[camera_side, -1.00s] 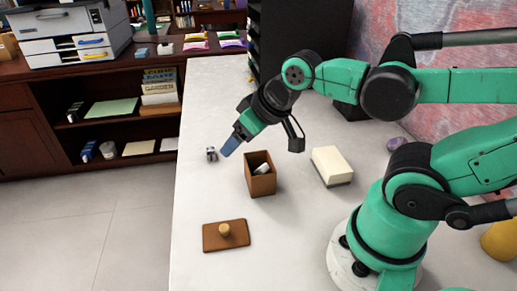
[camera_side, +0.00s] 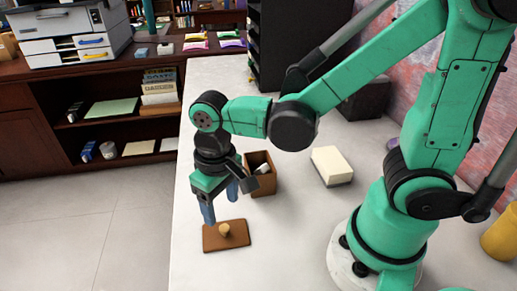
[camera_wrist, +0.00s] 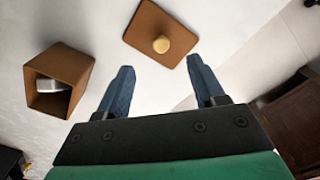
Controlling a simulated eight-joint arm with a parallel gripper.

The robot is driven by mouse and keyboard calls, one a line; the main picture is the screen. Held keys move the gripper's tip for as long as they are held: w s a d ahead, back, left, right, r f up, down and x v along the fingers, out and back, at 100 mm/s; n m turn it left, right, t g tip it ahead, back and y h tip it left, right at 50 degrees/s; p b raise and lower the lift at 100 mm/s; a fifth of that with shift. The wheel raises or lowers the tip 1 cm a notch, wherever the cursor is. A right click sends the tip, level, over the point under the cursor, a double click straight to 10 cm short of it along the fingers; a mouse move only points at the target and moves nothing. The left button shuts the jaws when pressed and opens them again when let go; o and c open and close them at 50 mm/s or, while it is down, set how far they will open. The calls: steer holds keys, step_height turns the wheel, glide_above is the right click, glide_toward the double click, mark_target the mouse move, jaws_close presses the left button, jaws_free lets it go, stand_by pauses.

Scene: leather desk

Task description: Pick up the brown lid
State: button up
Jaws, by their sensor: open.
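The brown lid (camera_side: 212,242) is a flat square with a pale round knob (camera_side: 225,230). It lies flat on the white desk near its left edge in the side view. In the wrist view the lid (camera_wrist: 148,22) and its knob (camera_wrist: 161,44) show just beyond my fingertips. My gripper (camera_side: 222,207) points down over the lid's far side, its blue fingers apart and empty. In the wrist view my gripper (camera_wrist: 162,75) has the knob between the lines of its two fingers, a little ahead of the tips. The exact height above the lid is hard to tell.
An open brown box (camera_side: 264,186) stands behind the lid, with a grey-white item (camera_side: 262,169) inside; it also shows in the wrist view (camera_wrist: 52,103). A cream box (camera_side: 331,164) lies to its right. The desk in front of and right of the lid is clear.

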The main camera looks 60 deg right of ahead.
mark_target(224, 227)
steer(key=shift+s+a+f, duration=0.1)
steer(key=shift+f, duration=2.8)
jaws_close()
